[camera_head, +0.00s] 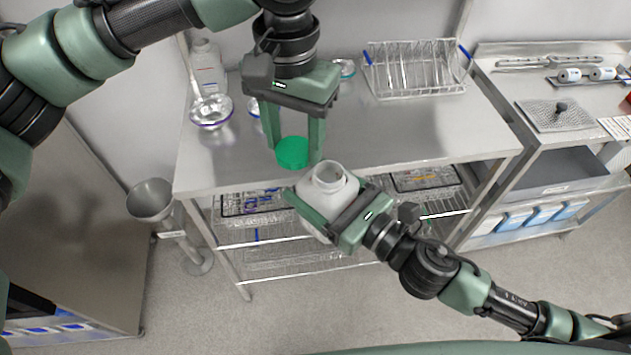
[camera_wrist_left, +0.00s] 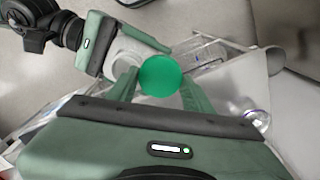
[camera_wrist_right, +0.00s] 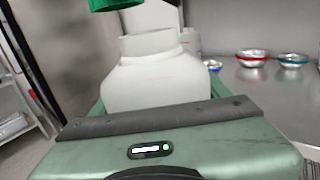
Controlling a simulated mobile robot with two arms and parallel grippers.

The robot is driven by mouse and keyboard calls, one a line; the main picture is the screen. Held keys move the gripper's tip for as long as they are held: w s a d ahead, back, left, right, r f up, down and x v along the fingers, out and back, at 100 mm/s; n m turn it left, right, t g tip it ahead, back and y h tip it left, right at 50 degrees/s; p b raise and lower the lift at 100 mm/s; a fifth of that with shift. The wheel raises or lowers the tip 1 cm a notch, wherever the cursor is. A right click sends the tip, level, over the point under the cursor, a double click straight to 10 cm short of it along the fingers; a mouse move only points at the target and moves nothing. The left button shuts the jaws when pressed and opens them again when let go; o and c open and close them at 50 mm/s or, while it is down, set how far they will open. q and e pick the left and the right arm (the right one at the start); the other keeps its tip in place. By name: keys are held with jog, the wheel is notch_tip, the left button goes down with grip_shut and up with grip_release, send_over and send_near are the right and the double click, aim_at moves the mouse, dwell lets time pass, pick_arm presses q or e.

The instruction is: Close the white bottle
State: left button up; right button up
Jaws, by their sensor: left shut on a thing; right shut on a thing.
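The white bottle (camera_head: 322,190) has an open mouth facing up in the head view. My right gripper (camera_head: 318,212) is shut on its body and holds it in front of the table's front edge. The bottle fills the middle of the right wrist view (camera_wrist_right: 155,80). My left gripper (camera_head: 294,150) is shut on a green cap (camera_head: 292,153), held above and slightly left of the bottle mouth, apart from it. The cap also shows in the left wrist view (camera_wrist_left: 160,76), and its edge shows in the right wrist view (camera_wrist_right: 115,3).
A steel table (camera_head: 420,130) carries a wire rack (camera_head: 415,70), several metal bowls (camera_head: 211,111) and a clear bottle (camera_head: 207,68) at the back left. A second bench (camera_head: 560,130) stands right. A grey funnel-shaped bin (camera_head: 150,199) stands left on the floor.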

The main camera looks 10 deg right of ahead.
aim_at(330, 171)
pick_arm(q)
jog(key=shift+m, duration=0.9)
jog(key=d+r, duration=0.1)
jog(key=s+d+r, duration=0.1)
jog(key=d, duration=0.1)
jog(key=d+r, duration=0.1)
jog(key=d, duration=0.1)
jog(key=shift+s+d+r, duration=0.15)
jog(key=shift+s+d, duration=0.05)
jog(key=shift+s, duration=0.1)
jog(key=shift+a, duration=0.1)
jog(key=shift+f, duration=2.05)
jog(key=shift+f, duration=0.85)
jog(key=shift+f, duration=0.55)
